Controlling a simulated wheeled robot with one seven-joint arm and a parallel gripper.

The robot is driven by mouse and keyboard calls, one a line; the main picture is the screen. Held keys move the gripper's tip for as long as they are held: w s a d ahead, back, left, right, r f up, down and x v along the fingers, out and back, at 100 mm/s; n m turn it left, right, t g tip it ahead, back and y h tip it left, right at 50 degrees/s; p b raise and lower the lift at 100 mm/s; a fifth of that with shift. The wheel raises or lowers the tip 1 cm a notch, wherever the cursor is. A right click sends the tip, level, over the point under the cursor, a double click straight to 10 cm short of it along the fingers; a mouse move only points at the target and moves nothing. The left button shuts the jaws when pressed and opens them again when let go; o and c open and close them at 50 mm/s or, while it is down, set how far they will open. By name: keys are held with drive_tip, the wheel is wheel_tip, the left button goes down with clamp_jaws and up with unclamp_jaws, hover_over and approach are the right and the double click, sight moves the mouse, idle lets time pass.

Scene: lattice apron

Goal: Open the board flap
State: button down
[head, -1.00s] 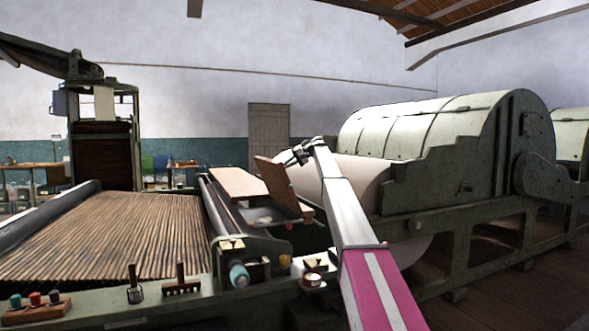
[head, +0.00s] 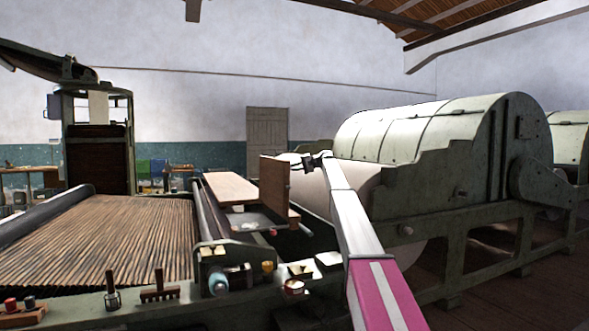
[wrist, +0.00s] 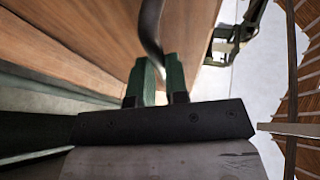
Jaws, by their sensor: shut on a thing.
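The wooden board flap (head: 274,191) stands about upright at the right edge of a flat wooden board (head: 229,187) in the head view. My gripper (head: 306,162) is at the flap's upper right side, with my arm reaching up to it. In the wrist view, the green fingers of my gripper (wrist: 161,76) are closed around a dark curved handle (wrist: 151,24) on the wooden flap (wrist: 95,38). The handle's far end is out of frame. In the head view the handle is too small to make out.
A slatted wooden apron (head: 110,240) lies left of the boards. A large green drum machine (head: 425,150) stands close on the right. Small tools, including a wooden rake (head: 160,288), and a blue-capped item (head: 218,284) sit along the front rail.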

drive_tip(key=shift+f, duration=0.3)
drive_tip(key=c, duration=1.1)
unclamp_jaws()
drive_tip(key=shift+r, duration=0.1)
drive_tip(key=v, duration=1)
drive_tip(key=shift+d+r, duration=0.15)
drive_tip(key=shift+d, duration=0.2)
